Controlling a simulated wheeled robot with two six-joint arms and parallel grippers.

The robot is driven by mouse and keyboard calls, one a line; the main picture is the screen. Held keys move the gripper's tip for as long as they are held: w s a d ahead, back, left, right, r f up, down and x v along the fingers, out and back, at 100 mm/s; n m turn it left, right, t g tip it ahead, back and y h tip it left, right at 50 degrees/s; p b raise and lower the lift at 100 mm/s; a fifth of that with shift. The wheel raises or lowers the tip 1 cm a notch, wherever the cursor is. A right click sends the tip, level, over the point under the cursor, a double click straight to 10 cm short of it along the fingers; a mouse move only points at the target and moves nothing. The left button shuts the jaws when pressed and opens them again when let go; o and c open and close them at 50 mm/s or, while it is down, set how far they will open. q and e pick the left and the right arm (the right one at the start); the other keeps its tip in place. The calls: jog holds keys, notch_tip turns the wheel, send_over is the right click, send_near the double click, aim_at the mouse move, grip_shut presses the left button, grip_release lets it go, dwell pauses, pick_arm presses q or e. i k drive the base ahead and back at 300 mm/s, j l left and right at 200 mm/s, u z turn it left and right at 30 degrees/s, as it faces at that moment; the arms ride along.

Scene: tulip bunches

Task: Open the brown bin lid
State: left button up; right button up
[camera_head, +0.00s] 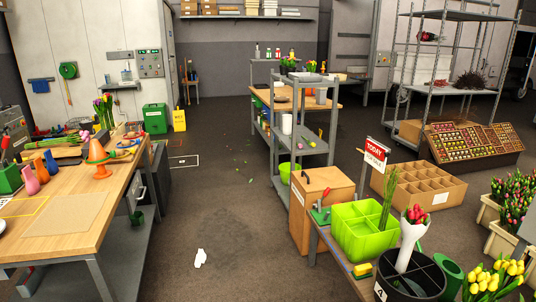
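Neither of my grippers shows in this view.
A bench (338,262) with a green divided crate (352,240) stands close to the bin's right. A grey shelf trolley (322,150) is behind it. A wooden worktable (70,205) is at the left.

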aim_at(315, 179)
jog(key=i, duration=1.75)
jog(key=i+z, duration=0.2)
jog(key=i, duration=0.25)
jog(key=i+j+z, duration=0.25)
jog(key=i, duration=0.15)
jog(key=i+j+z, duration=0.2)
jog(key=i, duration=0.25)
jog(key=i+j+z, duration=0.25)
jog(key=i, duration=0.15)
